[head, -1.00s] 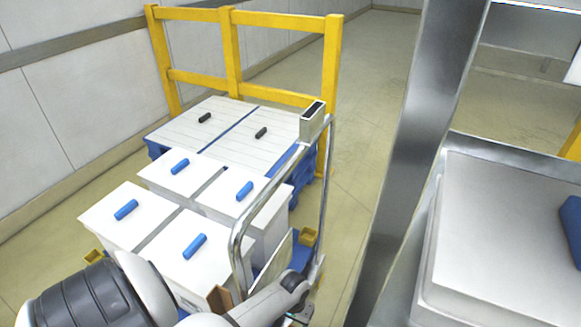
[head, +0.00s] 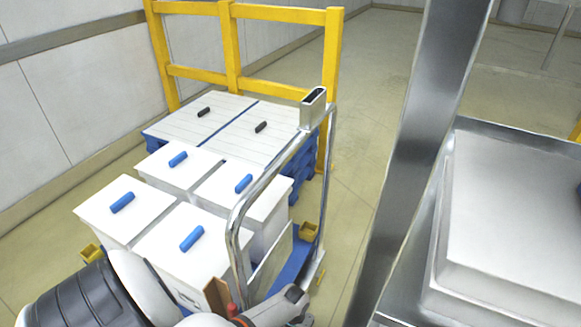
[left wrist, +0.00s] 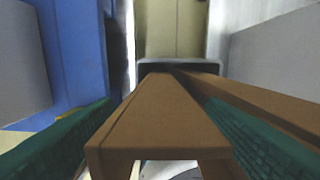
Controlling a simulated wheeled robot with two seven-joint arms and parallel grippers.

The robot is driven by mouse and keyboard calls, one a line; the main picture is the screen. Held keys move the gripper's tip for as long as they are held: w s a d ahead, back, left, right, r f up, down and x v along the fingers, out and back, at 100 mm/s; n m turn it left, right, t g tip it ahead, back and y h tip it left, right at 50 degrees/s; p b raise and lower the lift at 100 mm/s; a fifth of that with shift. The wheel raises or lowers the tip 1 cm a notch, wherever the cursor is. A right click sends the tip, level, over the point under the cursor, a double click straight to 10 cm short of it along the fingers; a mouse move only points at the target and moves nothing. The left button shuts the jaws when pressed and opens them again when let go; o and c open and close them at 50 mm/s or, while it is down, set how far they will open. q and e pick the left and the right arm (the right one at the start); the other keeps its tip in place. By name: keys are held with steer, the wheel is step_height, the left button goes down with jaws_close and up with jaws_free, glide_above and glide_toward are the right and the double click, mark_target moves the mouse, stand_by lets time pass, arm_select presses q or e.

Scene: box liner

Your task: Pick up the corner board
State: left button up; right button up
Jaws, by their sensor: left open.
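The brown corner board (head: 216,294) stands at the near side of the cart, beside the white boxes and left of a pale upright panel. In the left wrist view the brown board (left wrist: 158,115) lies between the green finger pads of my left gripper (left wrist: 160,135). A second brown strip runs along its right side; I cannot tell whether it is part of the same board. The left gripper is open, one pad on each side, and contact is unclear. In the head view only my left arm shows at the bottom, and its fingers are hidden. My right gripper is not in view.
Several white boxes with blue handles (head: 124,240) stand on a blue cart with a curved metal handle (head: 236,235). Behind are a yellow rail (head: 232,50) and a blue pallet (head: 308,168). A metal post (head: 415,150) and a white box (head: 520,210) stand at the right.

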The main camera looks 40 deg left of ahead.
arm_select(q)
steer(key=shift+c, duration=0.4)
steer(key=c, duration=1.3)
